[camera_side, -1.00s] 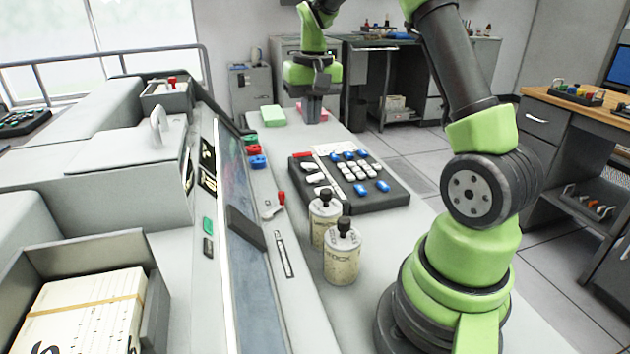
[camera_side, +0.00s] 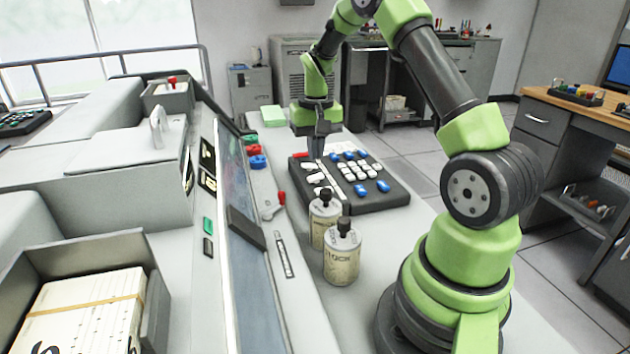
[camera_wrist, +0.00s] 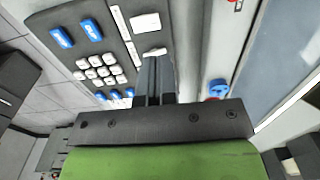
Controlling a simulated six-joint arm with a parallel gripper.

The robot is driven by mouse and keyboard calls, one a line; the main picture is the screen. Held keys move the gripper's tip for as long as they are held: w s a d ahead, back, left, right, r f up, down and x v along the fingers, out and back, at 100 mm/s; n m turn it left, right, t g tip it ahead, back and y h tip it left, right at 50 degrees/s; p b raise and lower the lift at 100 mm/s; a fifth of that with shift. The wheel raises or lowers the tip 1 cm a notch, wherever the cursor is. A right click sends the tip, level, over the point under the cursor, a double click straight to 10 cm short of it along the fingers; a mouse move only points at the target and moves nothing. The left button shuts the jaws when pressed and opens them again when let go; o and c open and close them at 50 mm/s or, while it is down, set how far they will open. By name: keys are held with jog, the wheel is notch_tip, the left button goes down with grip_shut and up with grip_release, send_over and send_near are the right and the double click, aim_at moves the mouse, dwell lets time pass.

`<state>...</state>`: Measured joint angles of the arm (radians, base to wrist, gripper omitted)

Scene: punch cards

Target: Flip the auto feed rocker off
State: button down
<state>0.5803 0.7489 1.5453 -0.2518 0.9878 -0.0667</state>
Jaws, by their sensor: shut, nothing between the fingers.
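The dark control panel (camera_side: 383,203) lies on the bench and carries white rockers (camera_side: 315,179) along its left side. The labels are too small to read, so I cannot tell which rocker is the auto feed one. In the wrist view one white rocker (camera_wrist: 145,22) is clear, and a second (camera_wrist: 155,52) lies right at the fingertips, partly covered. My gripper (camera_side: 317,158) points down over the panel's far left part, fingers shut and empty. Its fingers also show in the wrist view (camera_wrist: 154,62). I cannot tell whether they touch the rocker.
The panel also has white keypad buttons (camera_side: 358,170) and blue buttons (camera_side: 383,186). Two cream bottles with black tops (camera_side: 342,258) stand at the panel's near left.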

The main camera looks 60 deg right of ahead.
aim_at(320, 189)
notch_tip(320, 189, down, 8)
jog(key=shift+r, duration=0.1)
dwell(0.4)
jog(key=shift+a+f, duration=0.1)
jog(key=shift+f, duration=0.15)
jog(key=shift+r, duration=0.1)
jog(key=shift+s+d+r, duration=0.35)
jog(key=shift+s+d, duration=0.1)
jog(key=shift+d, duration=0.05)
notch_tip(320, 189, up, 14)
jog(key=w+a, duration=0.2)
jog(key=shift+f, duration=0.15)
dwell(0.3)
dwell(0.4)
